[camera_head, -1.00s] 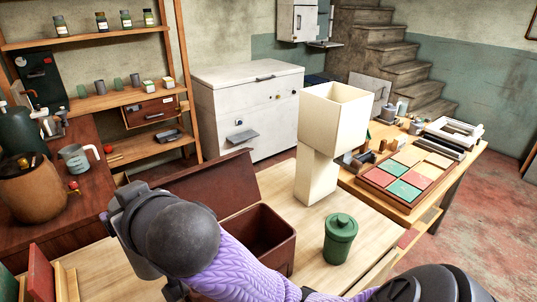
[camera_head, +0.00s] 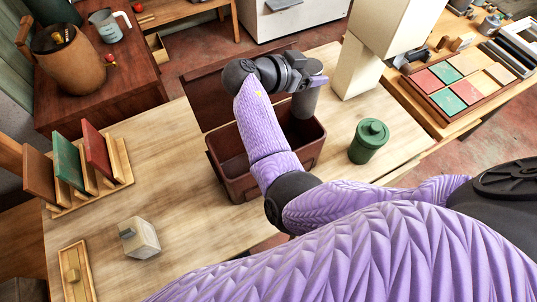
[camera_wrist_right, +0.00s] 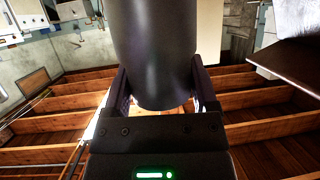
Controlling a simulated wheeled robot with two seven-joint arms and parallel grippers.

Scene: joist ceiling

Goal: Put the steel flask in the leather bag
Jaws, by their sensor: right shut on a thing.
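My right gripper (camera_head: 313,82) is shut on the steel flask (camera_head: 305,103), a plain dark grey cylinder. The right wrist view shows the flask (camera_wrist_right: 154,45) large between the two fingers. The leather bag (camera_head: 238,186) is a dark brown open box on the pale table, its lid swung back behind it. The flask hangs roughly upright over the right end of the bag's opening. I cannot tell whether its lower end is below the rim. My purple-sleeved forearm hides part of the bag. My left gripper is not in view.
A green lidded jar (camera_head: 369,141) stands right of the bag, and a cream block-shaped lamp (camera_head: 356,68) behind it. On the left are a rack of upright panels (camera_head: 90,178) and a small cream block (camera_head: 140,238). The table between rack and bag is clear.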

